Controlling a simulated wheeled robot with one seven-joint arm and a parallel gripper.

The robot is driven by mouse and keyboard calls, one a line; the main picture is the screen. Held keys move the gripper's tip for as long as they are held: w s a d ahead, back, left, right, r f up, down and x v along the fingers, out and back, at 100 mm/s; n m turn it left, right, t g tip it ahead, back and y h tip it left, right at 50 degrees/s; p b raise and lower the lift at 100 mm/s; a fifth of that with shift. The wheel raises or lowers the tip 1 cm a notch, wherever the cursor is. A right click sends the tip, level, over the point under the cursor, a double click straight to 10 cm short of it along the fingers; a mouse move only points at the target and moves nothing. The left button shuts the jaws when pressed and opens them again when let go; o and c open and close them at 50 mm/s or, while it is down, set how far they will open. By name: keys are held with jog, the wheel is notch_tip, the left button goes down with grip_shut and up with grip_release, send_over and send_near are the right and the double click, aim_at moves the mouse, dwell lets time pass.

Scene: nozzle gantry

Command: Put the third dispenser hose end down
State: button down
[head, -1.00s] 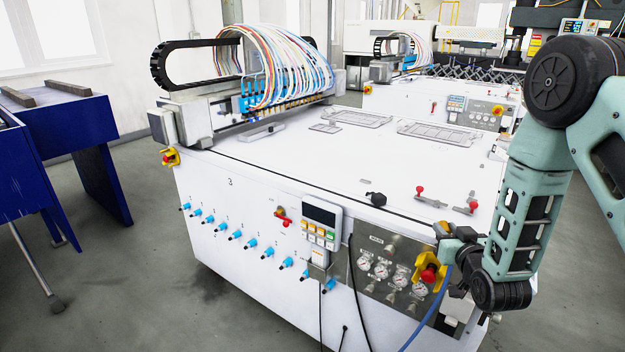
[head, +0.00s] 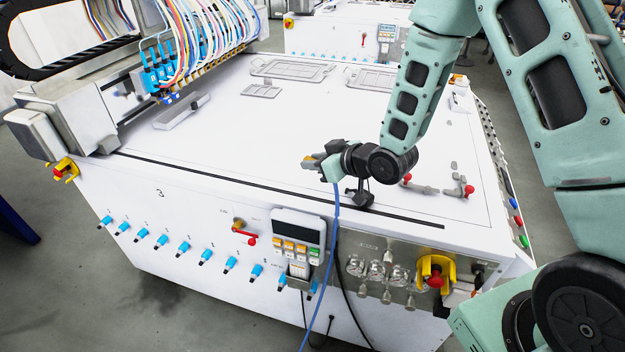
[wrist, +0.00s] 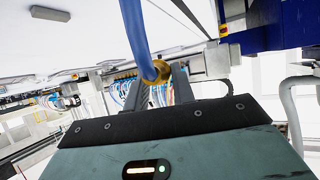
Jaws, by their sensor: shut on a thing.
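My gripper (head: 318,164) is shut on the end of a blue hose, above the front part of the white machine top (head: 240,145). The blue hose (head: 336,215) hangs from the gripper over the front edge and runs down past the control panel. In the wrist view, the brass hose fitting (wrist: 156,73) sits between the two fingers, with the blue hose (wrist: 134,25) leading away from it. The front panel carries the number 3 and a row of blue-tipped fittings (head: 184,248). How far the hose end is above the surface is hard to tell.
The dispenser gantry (head: 165,75) with its coloured tubes stands at the back left of the top. A keypad (head: 298,240), gauges (head: 377,270) and a yellow-red stop button (head: 435,272) are on the front. Red-knobbed clamps (head: 467,190) lie to the right. The middle of the top is clear.

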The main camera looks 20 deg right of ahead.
aim_at(316, 197)
notch_tip(316, 197, down, 8)
jog(key=shift+r+p, duration=0.1)
jog(key=shift+p, duration=0.5)
jog(key=shift+f+b, duration=0.5)
jog(key=shift+f, duration=0.05)
jog(key=shift+f, duration=0.15)
jog(key=c, duration=1.2)
grip_release()
jog(key=shift+o, duration=0.2)
jog(key=shift+r, duration=0.2)
